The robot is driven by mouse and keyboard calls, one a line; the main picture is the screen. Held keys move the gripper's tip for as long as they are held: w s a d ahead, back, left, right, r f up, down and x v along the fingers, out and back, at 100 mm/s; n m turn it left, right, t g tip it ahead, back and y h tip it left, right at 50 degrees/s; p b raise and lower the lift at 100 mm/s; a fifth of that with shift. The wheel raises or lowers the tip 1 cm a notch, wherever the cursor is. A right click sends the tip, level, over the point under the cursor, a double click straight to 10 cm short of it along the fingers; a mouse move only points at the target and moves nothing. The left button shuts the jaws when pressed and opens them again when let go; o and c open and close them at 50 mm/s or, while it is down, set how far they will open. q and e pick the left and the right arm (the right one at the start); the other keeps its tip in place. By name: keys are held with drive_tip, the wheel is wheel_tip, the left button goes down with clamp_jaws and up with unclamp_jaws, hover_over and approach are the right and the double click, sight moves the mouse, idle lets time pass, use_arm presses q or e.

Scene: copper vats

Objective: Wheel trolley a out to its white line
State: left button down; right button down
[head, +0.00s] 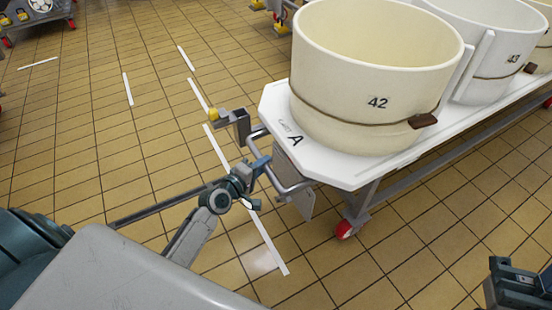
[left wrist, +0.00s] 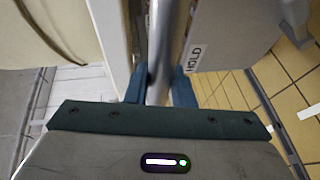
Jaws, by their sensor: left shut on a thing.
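Trolley a (head: 345,172) is a white-topped cart lettered A, running back to the upper right. My left gripper (head: 259,172) is shut on the grey bar handle (head: 292,186) at the trolley's near end. In the left wrist view, the handle (left wrist: 161,40) passes between the blue fingers (left wrist: 158,88). A white line (head: 262,238), broken into dashes, runs across the tiles just left of the trolley's end; the arm covers part of it. My right gripper (head: 515,284) shows only partly at the lower right; its jaws cannot be made out.
Cream tub 42 (head: 345,70) and tub 43 (head: 490,25) stand on the trolley. A red caster (head: 344,229) is under its near corner. Other white floor marks (head: 128,88) lie at the left. More wheeled equipment (head: 35,15) stands at the top left. The tiled floor between is clear.

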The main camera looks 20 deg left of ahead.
use_arm(q)
drive_tip(key=s+a, duration=0.4)
drive_tip(key=s, duration=0.1)
idle(0.4)
drive_tip(key=c, duration=1.3)
unclamp_jaws()
drive_tip(key=shift+f, duration=0.1)
drive_tip(key=shift+o, duration=0.2)
drive_tip(key=v, duration=1.1)
